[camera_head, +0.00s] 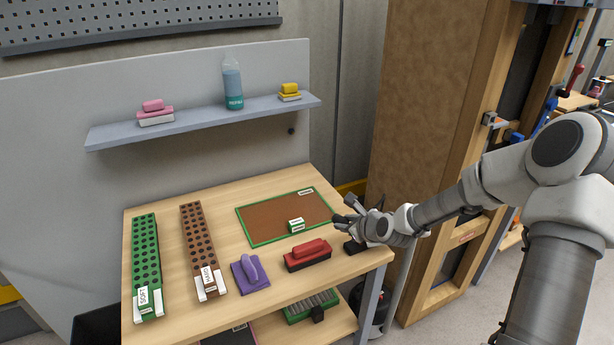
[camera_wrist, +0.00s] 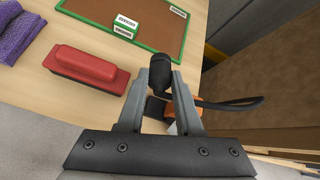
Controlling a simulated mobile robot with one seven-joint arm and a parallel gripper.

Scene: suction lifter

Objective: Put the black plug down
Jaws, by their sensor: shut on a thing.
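The black plug (camera_wrist: 160,72) is between the fingertips of my gripper (camera_wrist: 159,85) in the wrist view. My gripper is shut on it. A black cable (camera_wrist: 232,105) curves off to the right behind the fingers. In the head view my gripper (camera_head: 345,222) is at the right front part of the wooden table (camera_head: 222,328), right of the red-handled block. The plug cannot be made out clearly there. I cannot tell whether the plug touches the table top.
A red block (camera_wrist: 88,68) lies left of my gripper. The green-framed brown board (camera_wrist: 180,38) with a small green-and-white box (camera_wrist: 125,26) lies beyond. A black-and-orange thing (camera_wrist: 198,111) is partly hidden behind my fingers. The table's right edge is close.

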